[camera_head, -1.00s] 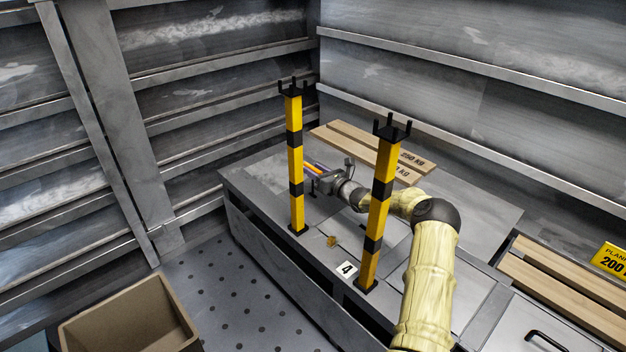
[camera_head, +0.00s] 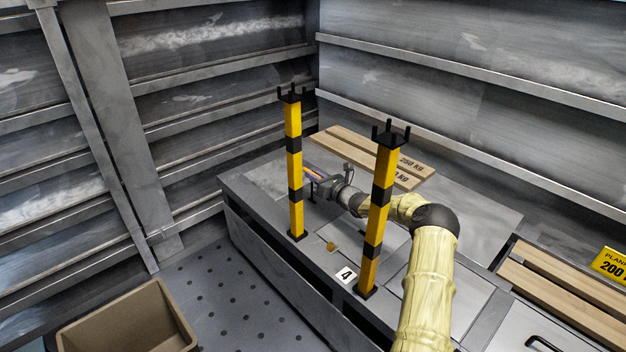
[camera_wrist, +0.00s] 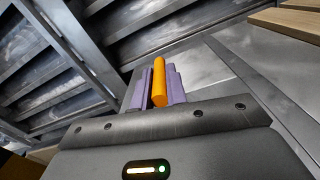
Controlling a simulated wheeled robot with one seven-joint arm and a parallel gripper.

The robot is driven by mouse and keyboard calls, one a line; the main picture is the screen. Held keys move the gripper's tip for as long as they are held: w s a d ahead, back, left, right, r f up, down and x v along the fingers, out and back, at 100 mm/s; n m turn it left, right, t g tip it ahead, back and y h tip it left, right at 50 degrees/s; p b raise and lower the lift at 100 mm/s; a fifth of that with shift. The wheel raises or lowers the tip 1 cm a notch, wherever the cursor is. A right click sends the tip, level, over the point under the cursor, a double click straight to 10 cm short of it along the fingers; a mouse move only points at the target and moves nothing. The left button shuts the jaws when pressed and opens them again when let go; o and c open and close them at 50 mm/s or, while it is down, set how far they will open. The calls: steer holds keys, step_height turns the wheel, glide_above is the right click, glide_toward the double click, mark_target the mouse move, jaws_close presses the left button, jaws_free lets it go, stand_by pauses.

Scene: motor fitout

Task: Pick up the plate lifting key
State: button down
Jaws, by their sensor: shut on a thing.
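My gripper (camera_head: 316,178) is over the far part of the grey bench, between and behind the two striped posts. In the wrist view its two purple fingers (camera_wrist: 174,84) are closed on the sides of an orange bar (camera_wrist: 159,82), which I take to be part of the plate lifting key. The bar also shows as a small orange streak in the head view (camera_head: 314,174). The rest of the key is hidden or too small to make out. I cannot tell whether it touches the bench.
Two yellow-black posts (camera_head: 294,170) (camera_head: 376,222) stand on the bench's near side. Wooden planks (camera_head: 350,140) lie behind my gripper, more (camera_head: 560,290) at the right. A small ochre piece (camera_head: 331,246) lies near the number 4 tag (camera_head: 346,275). A brown bin (camera_head: 125,318) stands at lower left.

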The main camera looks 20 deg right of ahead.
steer(key=shift+r, duration=0.1)
step_height(320, 180, up, 18)
steer(key=p, duration=0.6)
steer(key=shift+p, duration=0.4)
